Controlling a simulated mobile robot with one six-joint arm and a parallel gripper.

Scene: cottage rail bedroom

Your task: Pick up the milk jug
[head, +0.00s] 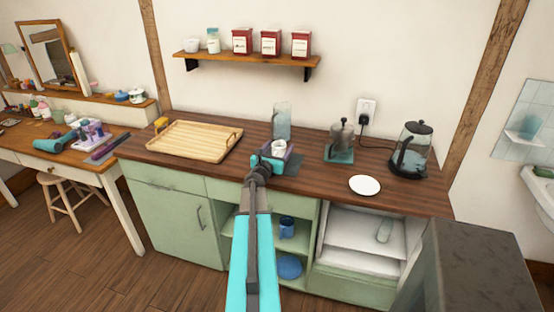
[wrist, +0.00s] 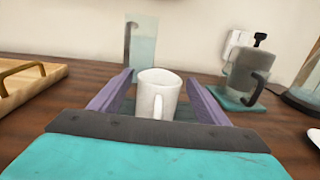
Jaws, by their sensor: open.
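A small white jug (head: 279,146), which looks like the milk jug, stands upright on the wooden counter (head: 320,176). It also shows in the wrist view (wrist: 158,92), with its handle facing me. My gripper (head: 277,156) is open, with its purple fingers on either side of the jug in the wrist view (wrist: 160,78). Gaps show between the jug and both fingers. The jug's base is partly hidden behind its handle and my gripper. A dark mat (wrist: 187,112) shows around the jug's base.
A tall clear container (wrist: 142,42) stands behind the jug. A grey pot (head: 342,134) on a teal mat and a glass kettle (head: 410,148) stand to the right. A white plate (head: 365,185) lies nearer. A wooden tray (head: 193,154) is left. A shelf (head: 250,59) hangs above.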

